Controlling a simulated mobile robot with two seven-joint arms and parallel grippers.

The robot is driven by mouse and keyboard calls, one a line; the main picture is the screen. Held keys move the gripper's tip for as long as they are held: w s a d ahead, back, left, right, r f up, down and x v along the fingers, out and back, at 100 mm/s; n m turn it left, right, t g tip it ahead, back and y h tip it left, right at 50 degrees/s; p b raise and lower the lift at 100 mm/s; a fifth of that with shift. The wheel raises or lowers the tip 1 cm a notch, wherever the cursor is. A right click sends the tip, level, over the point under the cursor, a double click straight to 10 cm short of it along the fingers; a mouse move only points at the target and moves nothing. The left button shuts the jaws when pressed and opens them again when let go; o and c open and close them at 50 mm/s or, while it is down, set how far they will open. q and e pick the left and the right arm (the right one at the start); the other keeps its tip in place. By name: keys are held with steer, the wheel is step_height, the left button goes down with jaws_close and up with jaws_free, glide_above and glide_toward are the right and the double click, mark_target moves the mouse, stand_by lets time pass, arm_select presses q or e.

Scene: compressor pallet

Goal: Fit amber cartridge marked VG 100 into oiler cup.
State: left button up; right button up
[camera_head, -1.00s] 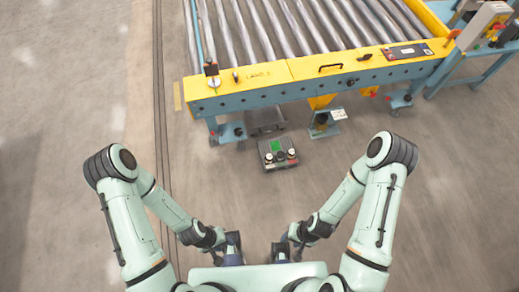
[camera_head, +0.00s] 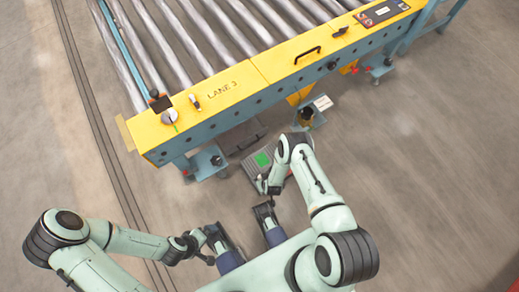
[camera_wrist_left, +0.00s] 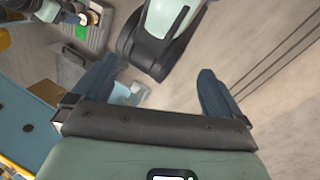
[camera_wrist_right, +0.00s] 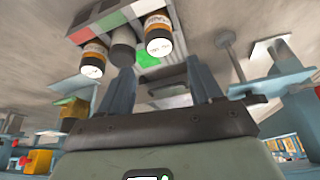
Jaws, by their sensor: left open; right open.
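A grey case with a green patch (camera_head: 262,160) lies on the floor beneath the conveyor's front edge. In the right wrist view it holds two amber-banded cartridges with white ends, a left one (camera_wrist_right: 93,59) and a right one (camera_wrist_right: 158,36), with a dark cylinder (camera_wrist_right: 123,46) between them. I cannot read VG 100 on either. My right gripper (camera_wrist_right: 160,80) is open and empty, close to the case. My left gripper (camera_wrist_left: 155,80) is open and empty, away from the case. A dark cup-like part (camera_head: 305,116) stands on a bracket; I cannot tell if it is the oiler cup.
My right forearm partly covers the case in the head view. Open floor (camera_head: 440,190) lies to the right.

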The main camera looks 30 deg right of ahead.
steer(key=b+x, duration=0.3)
steer(key=x, duration=0.4)
steer(key=shift+f, duration=0.25)
steer(key=shift+w+f, duration=0.3)
steer(key=shift+f, duration=0.05)
steer(key=b+x, duration=0.2)
steer(key=shift+w+d+f, duration=0.1)
steer(key=shift+w+f, duration=0.05)
steer(key=shift+f, duration=0.1)
steer(key=shift+b+x, duration=0.35)
steer(key=shift+x, duration=0.5)
steer(key=shift+w+f, duration=0.15)
steer(key=shift+f, duration=0.05)
arm_select(q)
steer(key=w+a+f+t+y, duration=0.1)
steer(key=w+a+f, duration=0.3)
steer(key=f, duration=0.4)
steer(key=shift+w+a+n+t, duration=0.2)
steer(key=shift+w+n+t, duration=0.15)
steer(key=shift+w, duration=0.55)
arm_select(e)
steer(key=c, duration=0.9)
